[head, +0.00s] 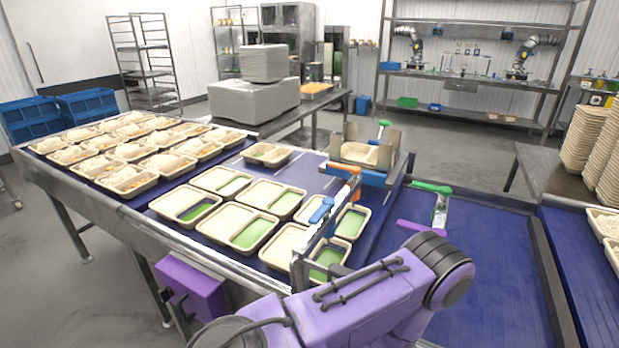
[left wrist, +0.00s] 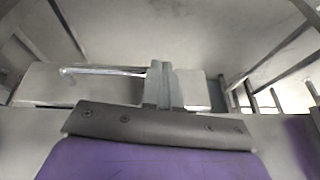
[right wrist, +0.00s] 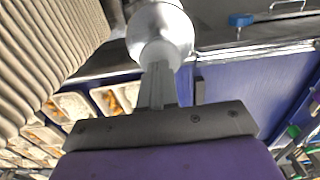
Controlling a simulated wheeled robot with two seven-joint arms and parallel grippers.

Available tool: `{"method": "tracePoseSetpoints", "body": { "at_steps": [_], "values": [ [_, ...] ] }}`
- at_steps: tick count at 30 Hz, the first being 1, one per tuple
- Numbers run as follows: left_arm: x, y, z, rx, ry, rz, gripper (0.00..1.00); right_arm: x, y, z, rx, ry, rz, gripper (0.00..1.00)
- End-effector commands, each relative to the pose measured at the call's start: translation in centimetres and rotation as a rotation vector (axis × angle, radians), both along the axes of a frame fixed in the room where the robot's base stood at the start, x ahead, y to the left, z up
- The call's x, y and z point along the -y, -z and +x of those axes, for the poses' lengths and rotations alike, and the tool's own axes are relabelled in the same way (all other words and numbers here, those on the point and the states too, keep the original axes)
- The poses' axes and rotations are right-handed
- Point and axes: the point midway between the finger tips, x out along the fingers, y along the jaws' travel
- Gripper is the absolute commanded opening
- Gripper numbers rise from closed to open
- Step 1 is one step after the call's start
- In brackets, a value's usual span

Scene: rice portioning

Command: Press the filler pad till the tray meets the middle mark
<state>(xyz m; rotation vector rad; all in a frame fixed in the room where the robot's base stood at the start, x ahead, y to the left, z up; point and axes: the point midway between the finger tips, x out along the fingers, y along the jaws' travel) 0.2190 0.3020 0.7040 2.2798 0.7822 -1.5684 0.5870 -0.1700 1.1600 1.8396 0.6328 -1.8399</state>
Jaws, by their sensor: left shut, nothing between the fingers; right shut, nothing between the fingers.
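My left gripper (left wrist: 164,70) is shut and empty in the left wrist view, facing pale surfaces and grey metal bars, with no tray near it. My right gripper (right wrist: 158,72) is shut and empty in the right wrist view. A rounded shiny metal part (right wrist: 160,32) lies right at its fingertips; I cannot tell whether they touch, or whether this is the filler pad. In the head view a tray (head: 360,152) sits in a holder at the back of the blue belt. No middle mark can be made out. Neither gripper's fingers can be picked out in the head view.
Several trays (head: 240,227), some with green compartments, cover the belt, with filled trays at left. Tall tray stacks (head: 588,135) stand at right and show close in the right wrist view (right wrist: 50,40). The right-hand blue surface (head: 480,270) is mostly clear.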

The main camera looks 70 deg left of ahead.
Motion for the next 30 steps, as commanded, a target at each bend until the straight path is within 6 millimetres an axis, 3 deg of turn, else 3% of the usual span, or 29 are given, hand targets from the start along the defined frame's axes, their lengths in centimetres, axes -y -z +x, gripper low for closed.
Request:
{"method": "tracePoseSetpoints", "body": {
  "at_steps": [30],
  "values": [
    [0.0,3.8,0.0,0.000,0.000,0.000,0.00,0.0,3.4,0.0,-0.002,0.000,-0.001,0.00]
  ]
}}
